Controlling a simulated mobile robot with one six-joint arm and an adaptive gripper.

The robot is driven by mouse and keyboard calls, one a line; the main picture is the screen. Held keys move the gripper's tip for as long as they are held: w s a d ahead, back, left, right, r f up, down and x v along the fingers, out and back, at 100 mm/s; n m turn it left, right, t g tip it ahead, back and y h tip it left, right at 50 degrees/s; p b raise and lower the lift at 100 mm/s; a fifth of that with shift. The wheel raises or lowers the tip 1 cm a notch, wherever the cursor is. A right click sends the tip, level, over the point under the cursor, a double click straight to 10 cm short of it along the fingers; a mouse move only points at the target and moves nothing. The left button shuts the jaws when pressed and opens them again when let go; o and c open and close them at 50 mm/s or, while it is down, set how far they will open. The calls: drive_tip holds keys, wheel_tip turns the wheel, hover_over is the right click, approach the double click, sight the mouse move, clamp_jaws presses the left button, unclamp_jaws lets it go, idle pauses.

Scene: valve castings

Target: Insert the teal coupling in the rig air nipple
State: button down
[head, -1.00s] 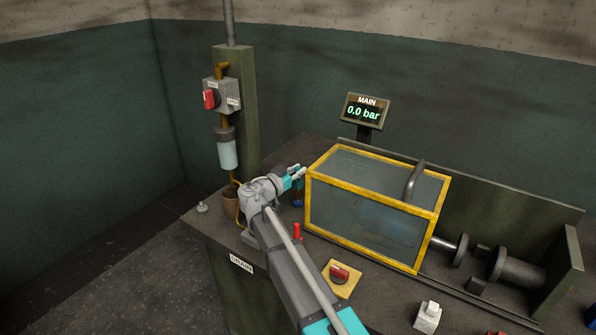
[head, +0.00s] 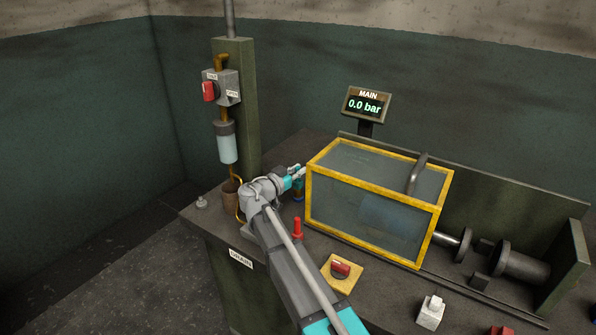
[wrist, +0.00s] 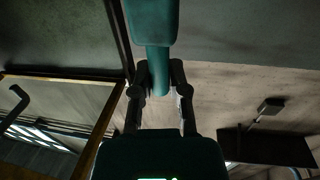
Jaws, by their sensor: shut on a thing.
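My gripper (head: 299,171) is beside the left end of the yellow-framed box, low over the bench. In the wrist view its two dark fingers (wrist: 160,78) are shut on a teal cylindrical piece, which I take to be the teal coupling (wrist: 158,68). The piece runs up to a wider teal block (wrist: 152,18) at the top of that view. I cannot tell whether they are joined or only touching. In the head view the coupling is mostly hidden by my wrist. The rig air nipple cannot be made out clearly in either view.
The yellow-framed clear box (head: 375,200) stands close right of my gripper. A green post (head: 237,110) with a red-handled valve box (head: 222,88) is behind left. A red peg (head: 297,228) and a red switch on a yellow plate (head: 341,271) are in front. The display (head: 366,105) reads 0.0 bar.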

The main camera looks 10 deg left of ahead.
drive_tip(key=c, duration=0.6)
unclamp_jaws()
drive_tip(key=shift+o, duration=0.2)
drive_tip(key=shift+s, duration=0.15)
